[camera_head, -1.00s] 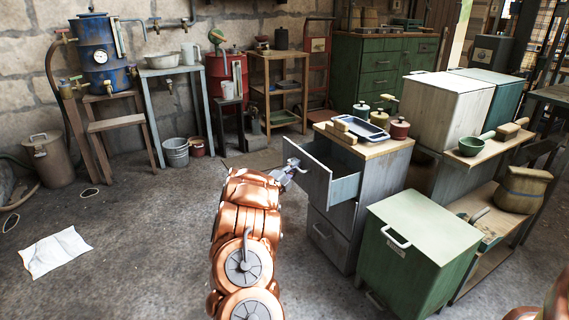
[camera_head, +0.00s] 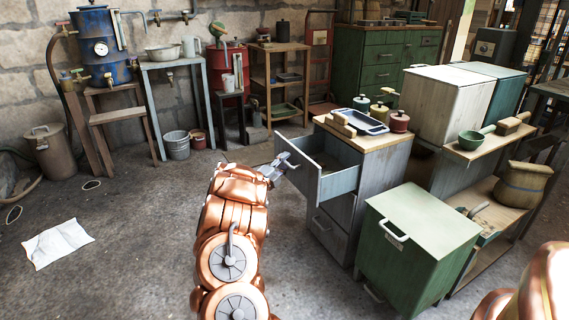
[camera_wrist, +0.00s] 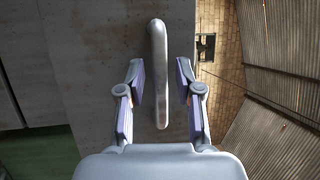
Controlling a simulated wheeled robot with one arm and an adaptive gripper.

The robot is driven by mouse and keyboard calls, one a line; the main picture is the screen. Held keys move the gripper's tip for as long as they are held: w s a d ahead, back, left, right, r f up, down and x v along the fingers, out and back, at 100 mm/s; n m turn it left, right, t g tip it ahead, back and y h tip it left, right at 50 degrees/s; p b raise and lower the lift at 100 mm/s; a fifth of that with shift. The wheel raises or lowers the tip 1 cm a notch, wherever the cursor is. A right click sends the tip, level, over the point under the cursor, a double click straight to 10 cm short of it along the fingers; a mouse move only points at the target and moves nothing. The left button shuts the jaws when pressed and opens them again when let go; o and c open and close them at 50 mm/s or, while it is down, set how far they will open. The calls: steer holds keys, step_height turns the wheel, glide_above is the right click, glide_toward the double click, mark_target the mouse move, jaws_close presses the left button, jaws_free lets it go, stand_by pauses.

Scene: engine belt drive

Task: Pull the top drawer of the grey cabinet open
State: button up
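The grey cabinet (camera_head: 383,172) stands right of centre in the head view, with a wooden top. Its top drawer (camera_head: 341,182) is pulled well out towards the left, and its inside shows. My gripper (camera_head: 284,164) is at the front of this drawer. In the wrist view, the grey drawer front (camera_wrist: 95,55) carries a curved metal handle (camera_wrist: 158,75). My gripper's fingers (camera_wrist: 159,92) are apart on either side of the handle, with a visible gap on each side. In the head view the gripper hides the handle.
A green cabinet (camera_head: 415,245) with a white handle stands close in front of the grey one. A tray (camera_head: 363,121) and several lidded pots sit on the grey cabinet's top. The floor to the left is open, with a white sheet (camera_head: 57,243) lying on it.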

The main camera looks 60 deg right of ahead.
steer(key=shift+w, duration=0.1)
steer(key=v, duration=1.2)
stand_by(0.5)
